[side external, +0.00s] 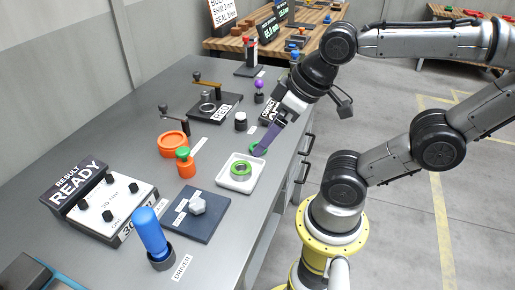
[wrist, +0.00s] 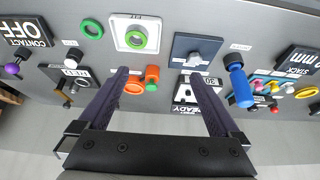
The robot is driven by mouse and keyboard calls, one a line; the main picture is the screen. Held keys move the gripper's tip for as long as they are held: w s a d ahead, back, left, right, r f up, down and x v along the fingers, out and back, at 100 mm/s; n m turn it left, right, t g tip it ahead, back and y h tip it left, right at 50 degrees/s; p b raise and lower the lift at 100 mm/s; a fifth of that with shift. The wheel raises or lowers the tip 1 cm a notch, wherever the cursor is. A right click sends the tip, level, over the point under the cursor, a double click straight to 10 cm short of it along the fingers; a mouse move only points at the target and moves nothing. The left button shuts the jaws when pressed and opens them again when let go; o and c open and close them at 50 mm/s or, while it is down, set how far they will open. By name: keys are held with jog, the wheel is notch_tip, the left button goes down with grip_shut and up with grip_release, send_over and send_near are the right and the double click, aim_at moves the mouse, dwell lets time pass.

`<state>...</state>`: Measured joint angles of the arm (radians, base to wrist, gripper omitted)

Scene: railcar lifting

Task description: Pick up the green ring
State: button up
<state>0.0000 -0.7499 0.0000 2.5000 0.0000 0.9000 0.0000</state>
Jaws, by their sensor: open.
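One green ring (wrist: 83,29) lies flat on the grey table beside a white square tray marked FIT (wrist: 117,24). In the side view this ring (side external: 254,146) is partly hidden by my fingers. A second green ring (wrist: 128,38) sits in the tray; it also shows in the side view (side external: 234,168). My gripper (side external: 262,150) points down above the table, near the loose ring and the tray's far side. In the wrist view my two purple fingers (wrist: 158,76) are wide apart with nothing between them. Both rings lie beyond the fingertips there.
An orange ring (side external: 172,139) and an orange piece with a green top (side external: 186,165) stand left of the tray. A dark plate with a grey hex part (side external: 198,205) and an upright blue handle (side external: 150,232) are nearer the camera.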

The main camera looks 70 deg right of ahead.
dwell(0.7)
jog(key=w+d+m+g, duration=0.4)
jog(key=w+d+m, duration=0.7)
jog(key=m, duration=0.9)
jog(key=shift+m+g, duration=0.8)
jog(key=shift+m, duration=0.1)
jog(key=d+f, duration=0.2)
jog(key=f, duration=0.2)
jog(key=s+d+f, duration=0.1)
jog(key=d+f, duration=0.1)
jog(key=f, duration=0.2)
jog(key=s+d+f, duration=0.1)
jog(key=d+f, duration=0.1)
jog(key=f, duration=0.2)
jog(key=shift+s+d+f, duration=0.1)
jog(key=shift+d+f, duration=0.05)
jog(key=shift+f, duration=0.2)
jog(key=shift+d+f, duration=0.2)
jog(key=shift+f, duration=1.15)
jog(key=shift+d+f, duration=0.15)
jog(key=shift+f, duration=1.15)
